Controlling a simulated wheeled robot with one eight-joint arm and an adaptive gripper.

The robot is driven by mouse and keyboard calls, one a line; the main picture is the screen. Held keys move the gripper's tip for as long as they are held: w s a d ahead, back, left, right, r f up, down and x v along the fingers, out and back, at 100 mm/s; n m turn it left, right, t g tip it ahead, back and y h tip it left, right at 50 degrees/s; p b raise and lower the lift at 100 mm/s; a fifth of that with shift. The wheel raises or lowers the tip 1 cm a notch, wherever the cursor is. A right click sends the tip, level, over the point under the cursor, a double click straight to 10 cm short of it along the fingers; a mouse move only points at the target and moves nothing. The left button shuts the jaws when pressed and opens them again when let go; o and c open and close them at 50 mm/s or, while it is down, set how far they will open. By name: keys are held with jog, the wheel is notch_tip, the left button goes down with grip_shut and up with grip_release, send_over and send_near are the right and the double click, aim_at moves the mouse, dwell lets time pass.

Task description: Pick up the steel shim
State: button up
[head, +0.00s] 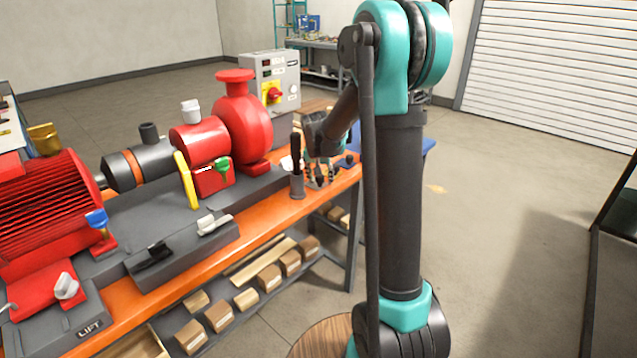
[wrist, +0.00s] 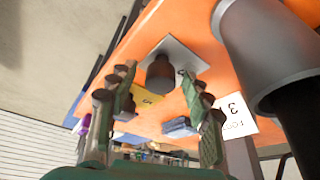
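The steel shim looks to be the thin grey square plate (wrist: 185,50) on the orange bench top in the wrist view. A dark round knob (wrist: 160,74) stands on it. My gripper (wrist: 158,82) is open, with its two fingers to the left and right of the knob. The fingers look apart from the knob, and the gap between them is empty. In the head view my gripper (head: 320,181) points down over the right end of the bench, and the plate is hard to make out among the fingers.
A grey cylindrical holder (wrist: 252,42) with a black-handled tool stands close beside the plate; the holder also shows in the head view (head: 297,186). The red pump (head: 242,125) stands left.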

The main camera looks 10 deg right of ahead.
grip_shut()
